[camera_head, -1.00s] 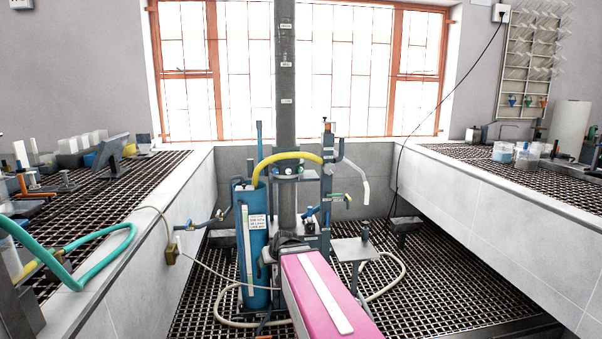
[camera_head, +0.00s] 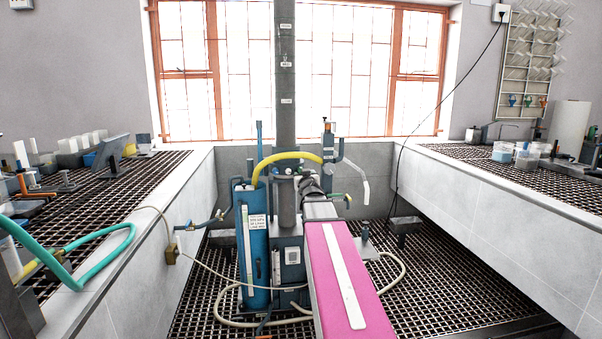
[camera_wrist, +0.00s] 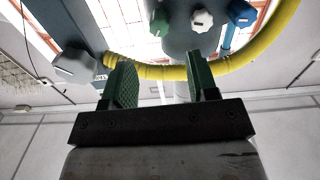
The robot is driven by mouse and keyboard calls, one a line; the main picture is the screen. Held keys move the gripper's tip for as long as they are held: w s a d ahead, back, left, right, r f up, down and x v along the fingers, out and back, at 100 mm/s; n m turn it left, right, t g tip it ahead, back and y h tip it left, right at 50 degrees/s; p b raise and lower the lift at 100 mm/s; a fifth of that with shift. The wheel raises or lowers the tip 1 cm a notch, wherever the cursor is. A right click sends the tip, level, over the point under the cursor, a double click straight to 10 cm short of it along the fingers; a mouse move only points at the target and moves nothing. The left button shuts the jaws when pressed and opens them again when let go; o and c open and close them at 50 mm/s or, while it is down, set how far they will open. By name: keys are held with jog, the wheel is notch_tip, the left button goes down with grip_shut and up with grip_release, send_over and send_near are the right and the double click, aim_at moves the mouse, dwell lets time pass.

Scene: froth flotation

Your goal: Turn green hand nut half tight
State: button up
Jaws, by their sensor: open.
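The green hand nut (camera_wrist: 160,22) shows at the top middle of the wrist view, on the dark blue body of the machine. My gripper (camera_wrist: 162,80) is open, with its two green-padded fingers apart and nothing between them. The nut lies beyond the fingertips, in line with the gap between them, and does not touch them. I cannot make out the green nut in the head view.
A white knob (camera_wrist: 202,20) and a blue knob (camera_wrist: 243,13) sit right of the green nut. A grey knob (camera_wrist: 75,67) is at the left. A yellow hose (camera_wrist: 160,72) curves around close behind the fingers. The blue cylinder (camera_head: 253,245) stands left of my arm.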

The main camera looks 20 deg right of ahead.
aim_at(300, 170)
jog(key=x, duration=0.8)
jog(key=c, duration=0.9)
